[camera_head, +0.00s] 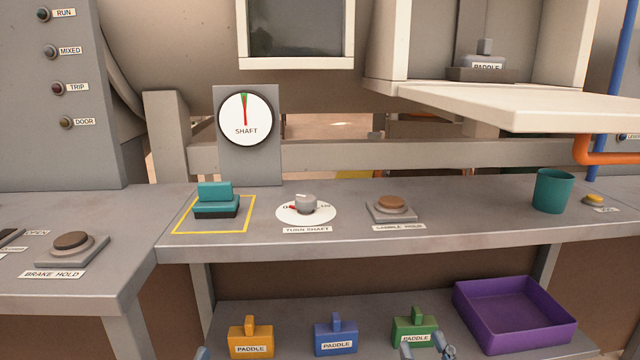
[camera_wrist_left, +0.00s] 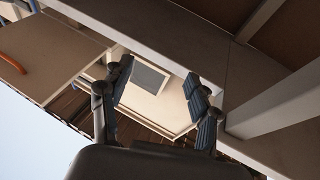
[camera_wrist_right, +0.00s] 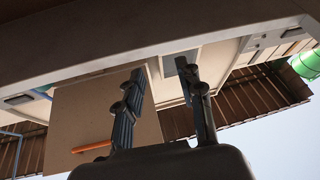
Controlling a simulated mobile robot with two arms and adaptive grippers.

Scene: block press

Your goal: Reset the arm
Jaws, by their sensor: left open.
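My right gripper (camera_head: 425,347) shows at the bottom edge of the head view, in front of the green paddle block (camera_head: 414,326). In the right wrist view the fingers of my right gripper (camera_wrist_right: 161,72) stand apart with nothing between them. My left gripper (camera_wrist_left: 157,78) is open and empty in the left wrist view. Only a small tip near the bottom edge of the head view, left of the orange paddle block (camera_head: 250,338), seems to belong to it. Both wrist cameras look up past the underside of the counter.
The grey counter (camera_head: 480,215) carries a teal block (camera_head: 216,205) in a yellow outline, a shaft knob (camera_head: 306,204), a brown button (camera_head: 390,203) and a teal cup (camera_head: 553,191). On the lower shelf are a blue paddle block (camera_head: 335,337) and a purple tray (camera_head: 515,315).

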